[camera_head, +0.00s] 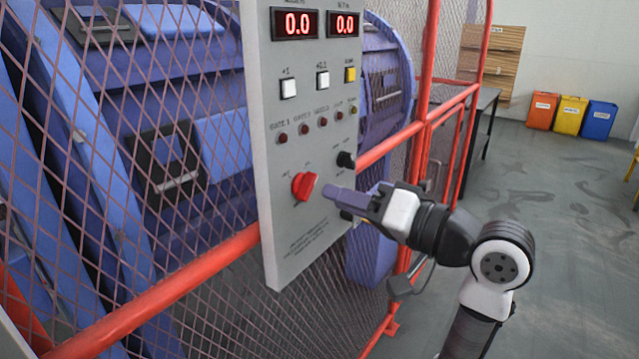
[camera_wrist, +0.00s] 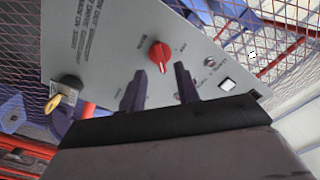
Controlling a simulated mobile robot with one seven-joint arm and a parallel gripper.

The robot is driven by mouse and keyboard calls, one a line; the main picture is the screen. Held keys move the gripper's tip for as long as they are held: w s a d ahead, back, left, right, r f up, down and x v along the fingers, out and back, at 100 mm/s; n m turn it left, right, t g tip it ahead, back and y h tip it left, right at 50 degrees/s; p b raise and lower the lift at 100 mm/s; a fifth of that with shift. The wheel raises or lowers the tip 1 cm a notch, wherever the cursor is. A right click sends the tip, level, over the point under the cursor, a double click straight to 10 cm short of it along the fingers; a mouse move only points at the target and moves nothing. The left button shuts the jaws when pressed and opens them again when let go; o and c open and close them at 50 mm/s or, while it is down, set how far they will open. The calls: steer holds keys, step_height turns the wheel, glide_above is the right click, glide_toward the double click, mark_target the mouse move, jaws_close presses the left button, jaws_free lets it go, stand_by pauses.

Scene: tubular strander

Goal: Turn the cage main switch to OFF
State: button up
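A grey control panel (camera_head: 290,235) carries a red rotary knob (camera_head: 304,186) near its lower left; this looks like the main switch, but its labels are too small to read. The knob also shows in the wrist view (camera_wrist: 160,53), with a lighter raised grip bar. My gripper (camera_head: 333,193) is just to the right of the knob in the head view, pointing at it. In the wrist view my gripper (camera_wrist: 160,70) has its two fingers apart and empty, with the knob beyond the gap between the tips. I see no clear contact with the knob.
Above the knob are indicator lamps, white buttons, a yellow button (camera_head: 350,75) and red 0.0 displays (camera_head: 296,23). A black knob (camera_head: 346,160) sits close to my gripper. Red rails (camera_head: 205,279) and mesh fence the blue machine. Floor at right is open.

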mark_target(312, 189)
steer(key=x, duration=0.5)
steer(key=shift+p, duration=0.4)
jaws_close()
